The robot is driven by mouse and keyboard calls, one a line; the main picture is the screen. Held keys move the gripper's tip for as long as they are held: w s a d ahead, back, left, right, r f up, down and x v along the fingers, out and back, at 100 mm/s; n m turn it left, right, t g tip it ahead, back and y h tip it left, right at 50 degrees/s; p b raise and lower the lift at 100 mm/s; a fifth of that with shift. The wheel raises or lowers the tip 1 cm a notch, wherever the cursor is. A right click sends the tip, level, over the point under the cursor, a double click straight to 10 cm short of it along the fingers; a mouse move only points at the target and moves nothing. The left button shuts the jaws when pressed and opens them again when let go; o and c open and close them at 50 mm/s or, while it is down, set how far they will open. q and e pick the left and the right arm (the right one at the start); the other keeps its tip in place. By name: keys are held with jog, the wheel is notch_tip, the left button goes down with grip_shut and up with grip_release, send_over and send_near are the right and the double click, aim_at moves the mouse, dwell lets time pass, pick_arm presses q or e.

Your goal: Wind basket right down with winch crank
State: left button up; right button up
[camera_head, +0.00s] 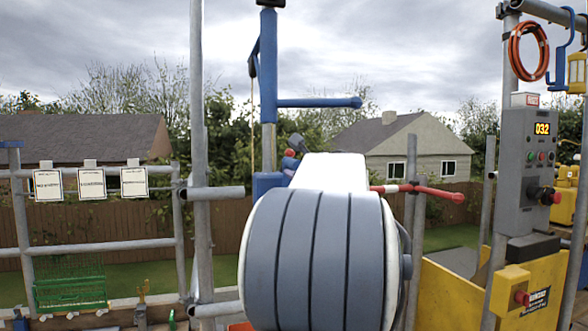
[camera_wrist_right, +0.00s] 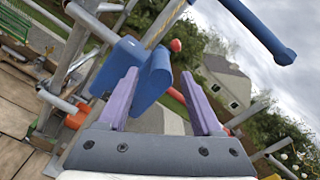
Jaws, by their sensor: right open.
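The blue winch post (camera_head: 268,80) stands in the middle of the head view, with a blue side bar and a thin rope (camera_head: 252,110) beside it. Its blue housing (camera_head: 266,184) is partly hidden behind my right arm. A red knob (camera_wrist_right: 175,45), perhaps the crank's grip, shows in the right wrist view beyond the fingers. My right gripper (camera_wrist_right: 160,73) is open, its purple fingers apart, with blue winch parts (camera_wrist_right: 153,80) in view between and beside them. I cannot tell whether they touch. A green wire basket (camera_head: 70,283) is at lower left; I cannot tell whether the rope holds it.
A grey control box (camera_head: 528,150) reading 032 stands right, above a yellow panel (camera_head: 440,295). A red-and-white bar (camera_head: 420,190) sticks out right of my arm. Scaffold tubes (camera_head: 200,120) and a railing (camera_head: 110,247) with three white cards (camera_head: 91,183) are left.

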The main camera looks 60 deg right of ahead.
jog(key=shift+v, duration=1.45)
